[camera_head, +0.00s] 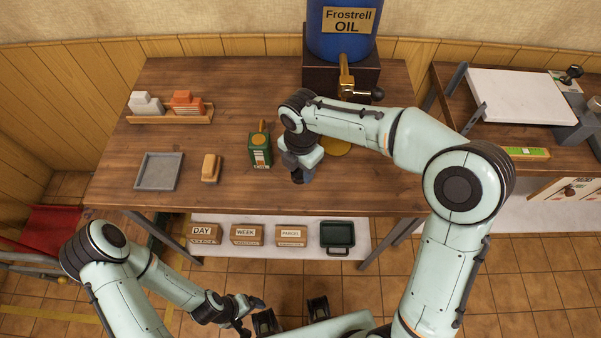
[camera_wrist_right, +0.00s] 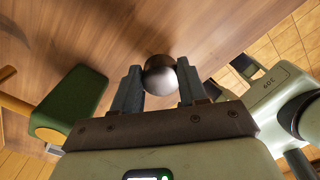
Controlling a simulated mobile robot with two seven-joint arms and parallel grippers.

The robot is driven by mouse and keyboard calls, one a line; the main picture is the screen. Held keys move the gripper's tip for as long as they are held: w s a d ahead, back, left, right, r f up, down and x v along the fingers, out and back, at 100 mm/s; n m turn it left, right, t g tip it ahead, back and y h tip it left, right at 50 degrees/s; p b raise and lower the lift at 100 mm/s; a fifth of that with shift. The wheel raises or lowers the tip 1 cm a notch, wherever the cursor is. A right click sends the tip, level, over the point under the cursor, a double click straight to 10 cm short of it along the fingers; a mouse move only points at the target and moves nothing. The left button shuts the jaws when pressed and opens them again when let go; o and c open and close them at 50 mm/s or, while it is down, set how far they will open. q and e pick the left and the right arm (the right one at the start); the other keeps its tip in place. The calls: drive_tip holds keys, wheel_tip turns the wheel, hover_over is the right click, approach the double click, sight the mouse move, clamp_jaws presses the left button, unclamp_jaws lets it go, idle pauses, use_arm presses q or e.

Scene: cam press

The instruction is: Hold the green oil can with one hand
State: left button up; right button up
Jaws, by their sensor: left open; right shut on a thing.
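The green oil can (camera_head: 260,152), with a brass-coloured spout, stands on the wooden table, just left of my right gripper. It also shows at the left of the right wrist view (camera_wrist_right: 72,105), outside the fingers. My right gripper (camera_head: 298,176) is low over the table, and its fingers are shut on a round grey metal ball (camera_wrist_right: 160,75). The ball cannot be made out in the head view. My left gripper (camera_head: 291,314) is open and empty in front of the table, with its fingers apart.
A wooden rack (camera_head: 170,119) stands behind. A blue oil drum (camera_head: 342,45) with a brass tap is at the back. Labelled boxes (camera_head: 247,234) sit on the lower shelf. The front-right tabletop is clear.

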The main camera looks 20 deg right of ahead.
sight(300, 171)
use_arm(q)
drive_tip(key=shift+s+f, duration=0.1)
drive_tip(key=shift+f, duration=0.1)
use_arm(e)
drive_tip(key=shift+f, duration=1.2)
drive_tip(key=shift+f, duration=0.2)
use_arm(q)
drive_tip(key=shift+f, duration=0.1)
use_arm(e)
drive_tip(key=o, duration=1.1)
use_arm(q)
drive_tip(key=shift+w+r+p, duration=0.35)
drive_tip(key=shift+r+p, duration=0.1)
drive_tip(key=shift+r, duration=0.15)
drive_tip(key=shift+w+r+p, duration=0.3)
drive_tip(key=shift+r+p, duration=0.1)
drive_tip(key=shift+r, duration=0.2)
use_arm(e)
wheel_tip(300, 171, up, 12)
drive_tip(key=shift+r, duration=0.25)
